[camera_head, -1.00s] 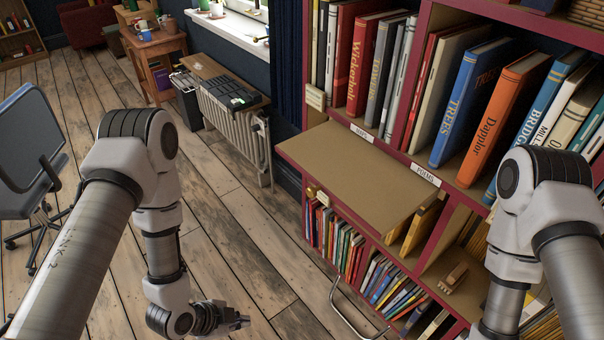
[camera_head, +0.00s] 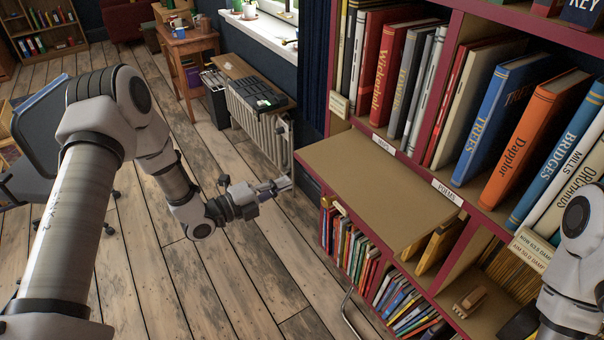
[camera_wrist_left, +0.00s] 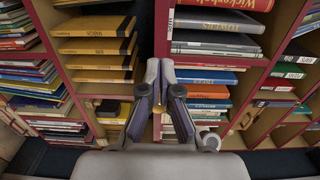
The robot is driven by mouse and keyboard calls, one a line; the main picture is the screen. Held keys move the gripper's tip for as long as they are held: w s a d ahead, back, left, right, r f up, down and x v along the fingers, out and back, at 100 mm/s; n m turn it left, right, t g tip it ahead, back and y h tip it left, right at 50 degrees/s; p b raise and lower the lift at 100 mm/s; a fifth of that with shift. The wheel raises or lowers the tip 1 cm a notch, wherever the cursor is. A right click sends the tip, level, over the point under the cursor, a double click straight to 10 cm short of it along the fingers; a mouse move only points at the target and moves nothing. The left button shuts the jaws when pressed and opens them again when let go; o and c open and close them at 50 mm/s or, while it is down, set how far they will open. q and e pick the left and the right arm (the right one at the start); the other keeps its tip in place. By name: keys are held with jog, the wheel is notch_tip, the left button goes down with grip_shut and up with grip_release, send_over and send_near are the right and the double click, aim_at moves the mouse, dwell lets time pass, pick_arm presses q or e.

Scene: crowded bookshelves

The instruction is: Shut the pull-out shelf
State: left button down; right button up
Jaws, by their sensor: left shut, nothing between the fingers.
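The pull-out shelf (camera_head: 372,192) is a flat tan board in the red bookcase. It sticks out into the room below the upper row of books, and its top is bare. My left gripper (camera_head: 284,185) is shut and empty. In the head view it shows left of the shelf's outer edge, with a gap between them in the picture. Its closed fingers also show in the left wrist view (camera_wrist_left: 160,108), pointing at the bookcase. I cannot make out the pull-out shelf in that view. My right arm is at the lower right of the head view; its gripper is out of view.
Upright books (camera_head: 490,120) fill the row above the shelf, and more books (camera_head: 352,250) stand below it. A small wooden toy (camera_head: 470,302) sits in a lower compartment. A radiator (camera_head: 262,130) stands beyond the gripper.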

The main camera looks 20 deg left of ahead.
aim_at(356, 149)
pick_arm(q)
jog(key=p+x, duration=0.1)
jog(key=x, duration=0.3)
jog(key=shift+w+d+r, duration=0.15)
jog(key=shift+w+d, duration=0.1)
jog(key=shift+d, duration=0.05)
jog(key=shift+w+d, duration=0.3)
jog(key=shift+w, duration=0.15)
jog(key=shift+w+d+f+b, duration=0.25)
jog(key=shift+w+d+b, duration=0.1)
jog(key=shift+w+b, duration=0.1)
jog(key=b+x, duration=0.9)
jog(key=x, duration=0.6)
jog(key=shift+w+d+b, duration=0.1)
jog(key=shift+b, duration=0.3)
jog(key=shift+w+d+r, duration=0.2)
jog(key=shift+w, duration=0.15)
